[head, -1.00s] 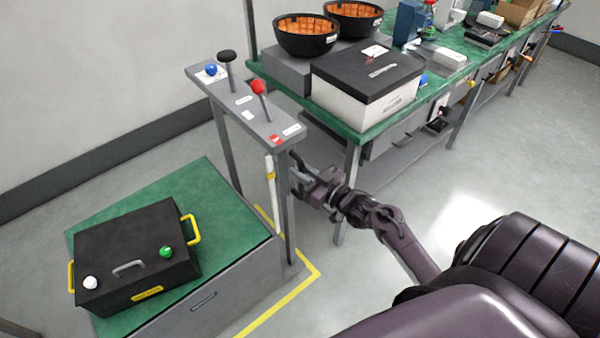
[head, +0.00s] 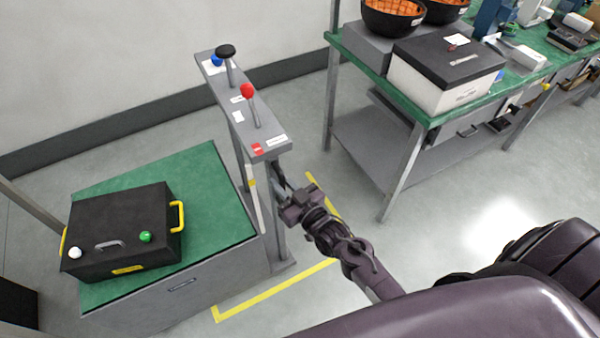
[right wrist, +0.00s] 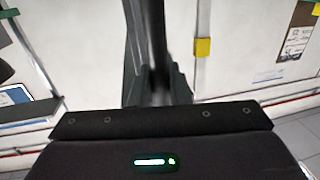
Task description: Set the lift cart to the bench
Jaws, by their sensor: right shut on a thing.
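The lift cart has a green top (head: 205,215), a grey body, and a tall grey control panel (head: 243,110) on posts at its right end. My right gripper (head: 284,193) is shut on a dark upright bar at the panel's post, below the panel; the bar (right wrist: 155,40) also shows between the fingers in the right wrist view. The bench (head: 350,45) with a green top stands to the right, apart from the cart, with open floor between them. My left gripper is out of view.
A black case (head: 118,225) with yellow handles sits on the cart. The panel carries red, black and blue knobs. A yellow floor line (head: 275,290) runs around the cart's right end. A black-lidded white box (head: 440,85) and dark bowls (head: 393,18) stand on the bench.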

